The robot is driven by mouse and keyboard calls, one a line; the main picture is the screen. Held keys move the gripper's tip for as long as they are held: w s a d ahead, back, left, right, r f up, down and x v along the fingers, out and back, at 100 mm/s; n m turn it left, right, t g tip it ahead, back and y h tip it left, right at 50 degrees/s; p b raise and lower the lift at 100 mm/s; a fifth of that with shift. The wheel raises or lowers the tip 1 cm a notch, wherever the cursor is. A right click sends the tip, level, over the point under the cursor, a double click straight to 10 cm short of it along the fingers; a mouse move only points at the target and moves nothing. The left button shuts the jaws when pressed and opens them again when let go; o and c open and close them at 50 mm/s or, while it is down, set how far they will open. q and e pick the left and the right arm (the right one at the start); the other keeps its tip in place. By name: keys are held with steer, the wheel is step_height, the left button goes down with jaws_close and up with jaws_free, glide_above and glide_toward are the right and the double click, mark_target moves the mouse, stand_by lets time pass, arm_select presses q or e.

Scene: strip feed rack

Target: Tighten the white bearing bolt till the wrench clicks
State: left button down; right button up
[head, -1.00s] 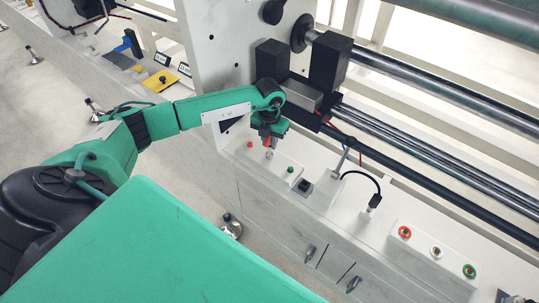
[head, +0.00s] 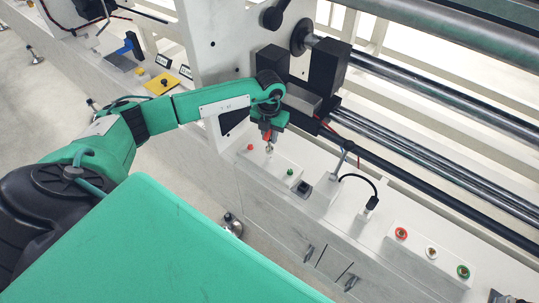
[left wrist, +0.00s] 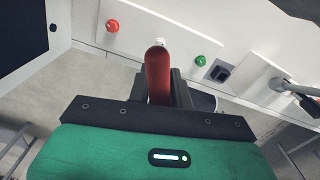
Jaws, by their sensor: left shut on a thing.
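My left gripper (head: 268,128) is shut on a red-handled tool, seemingly the wrench (head: 267,135), above the near bolt block (head: 273,171). A short metal end shows below the handle, over the white bolt's place between a red bolt (head: 250,147) and a green bolt (head: 290,171). In the left wrist view the red handle (left wrist: 158,80) points away between the fingers. A small white piece, apparently the white bolt (left wrist: 159,42), shows just beyond its tip. I cannot tell whether the wrench sits on the bolt. My right gripper is not in view.
A black bent cable (head: 358,178) and a small dark switch (head: 305,187) lie between. Black bearing housings (head: 328,78) and steel rollers (head: 430,90) rise behind the arm.

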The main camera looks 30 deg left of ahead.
arm_select(q)
steer(key=shift+r, duration=0.3)
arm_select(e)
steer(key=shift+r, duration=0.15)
